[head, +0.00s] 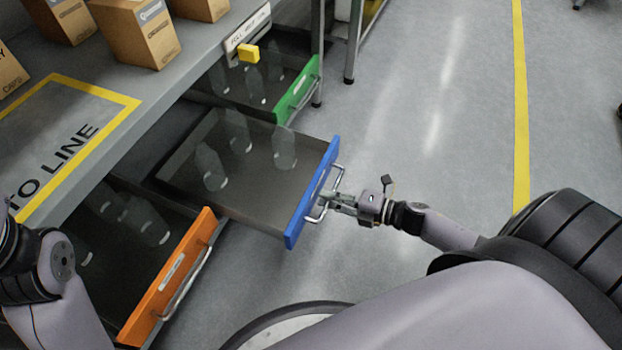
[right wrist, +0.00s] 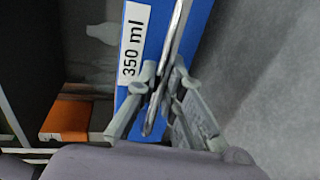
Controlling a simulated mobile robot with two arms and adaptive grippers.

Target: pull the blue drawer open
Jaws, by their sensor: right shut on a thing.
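The blue drawer (head: 313,192) stands pulled out from under the bench, well beyond the orange and green drawers. Several clear bottles stand in it. Its metal bar handle (head: 325,194) is on the front face. My right gripper (head: 338,202) is shut on this handle, near its lower end in the head view. In the right wrist view the fingers (right wrist: 158,95) close around the bar (right wrist: 171,50), beside a "350 ml" label on the blue front (right wrist: 157,38). My left arm shows at the left edge of the head view, but its gripper is out of view.
The orange drawer (head: 170,276) is at the lower left and the green drawer (head: 297,90) is behind; both hold clear bottles. The bench top (head: 185,65) carries cardboard boxes (head: 140,30). Open floor (head: 430,110) lies to the right.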

